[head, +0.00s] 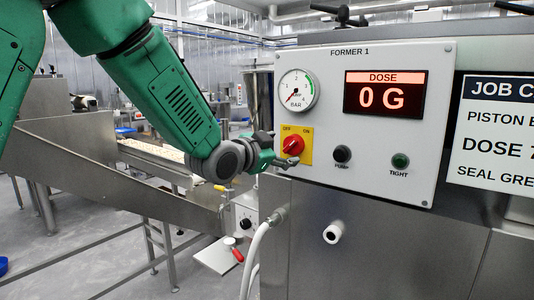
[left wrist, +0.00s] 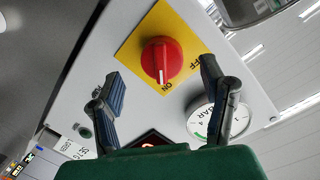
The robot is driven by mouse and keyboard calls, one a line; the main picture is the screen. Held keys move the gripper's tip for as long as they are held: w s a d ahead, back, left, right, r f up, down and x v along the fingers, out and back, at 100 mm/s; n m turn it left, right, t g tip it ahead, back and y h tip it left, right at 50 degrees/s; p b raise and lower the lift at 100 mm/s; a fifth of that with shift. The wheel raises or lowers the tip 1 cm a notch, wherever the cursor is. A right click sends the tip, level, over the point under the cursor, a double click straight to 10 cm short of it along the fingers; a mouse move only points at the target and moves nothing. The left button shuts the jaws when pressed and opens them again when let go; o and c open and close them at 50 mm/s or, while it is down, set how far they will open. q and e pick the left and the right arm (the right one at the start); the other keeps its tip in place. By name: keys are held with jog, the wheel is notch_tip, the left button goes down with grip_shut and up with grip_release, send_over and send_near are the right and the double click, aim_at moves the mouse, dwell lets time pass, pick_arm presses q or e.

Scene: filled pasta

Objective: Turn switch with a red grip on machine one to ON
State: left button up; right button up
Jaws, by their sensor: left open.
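The red grip of the switch (head: 293,145) sits on a yellow plate (head: 304,131) marked OFF on the left and ON on the right, on the panel labelled FORMER 1 (head: 330,60). My left gripper (head: 283,152) is at the switch's left and lower side, partly in front of the plate. In the left wrist view the red grip (left wrist: 161,60) lies ahead, between the open, empty fingers of my left gripper (left wrist: 162,85); neither finger visibly touches it. The white line on the grip has an end near the ON lettering. My right gripper is not in view.
A pressure gauge (head: 297,90) is just above the switch. A red DOSE display (head: 384,95) reads 0 G. A black PUMP button (head: 342,154) and a green TIGHT button (head: 400,160) are to the right. A white hose (head: 254,252) hangs below my left gripper.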

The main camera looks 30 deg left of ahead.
pick_arm(q)
jog(key=s, duration=0.7)
jog(key=shift+s+a+r, duration=0.3)
jog(key=shift+s+r, duration=0.05)
jog(key=s+d+f+n+g+b, duration=0.1)
jog(key=s+d+f+n+g, duration=0.2)
jog(key=f, duration=1.2)
jog(key=s+f+g+b, duration=0.1)
jog(key=s+f+g, duration=0.3)
jog(key=f, duration=1.2)
jog(key=s+d+f+n+g+b, duration=0.1)
jog(key=s+f+g, duration=0.3)
jog(key=s+f, duration=0.7)
jog(key=s+d+f+n+g+y, duration=0.1)
jog(key=s+f+g, duration=0.4)
jog(key=s+f, duration=0.7)
jog(key=s+d+n, duration=0.1)
jog(key=s+n, duration=0.1)
jog(key=s, duration=0.1)
jog(key=shift+s+b, duration=0.35)
